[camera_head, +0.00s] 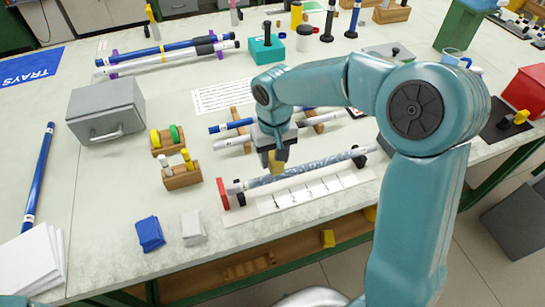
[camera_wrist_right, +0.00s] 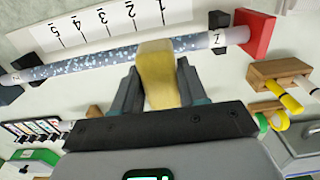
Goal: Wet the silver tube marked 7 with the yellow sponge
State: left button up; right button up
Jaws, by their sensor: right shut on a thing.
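A silver tube (camera_head: 320,165) lies in supports along a numbered white scale strip (camera_head: 262,208); it also shows in the right wrist view (camera_wrist_right: 90,63). Its surface looks speckled with droplets over most of its length. A dark mark near its end by the red stop (camera_wrist_right: 257,35) looks like a 7. My right gripper (camera_head: 277,157) is shut on the yellow sponge (camera_wrist_right: 156,75), which is at the tube, seemingly touching it, near the scale's low numbers. The sponge hides a short part of the tube. My left gripper is not in view.
Behind lie a blue rod (camera_head: 222,127) and another silver tube (camera_head: 233,143) on wooden rests. Wooden blocks with yellow and green pegs (camera_head: 182,177), a grey box (camera_head: 105,112), and blue (camera_head: 150,233) and white (camera_head: 193,228) cloths are at left. Bare table lies between them.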

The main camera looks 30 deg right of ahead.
notch_tip(320, 180, up, 3)
jog(key=shift+s+p, duration=0.15)
jog(key=shift+p, duration=0.75)
jog(key=shift+r+p, duration=0.35)
jog(key=shift+r, duration=0.1)
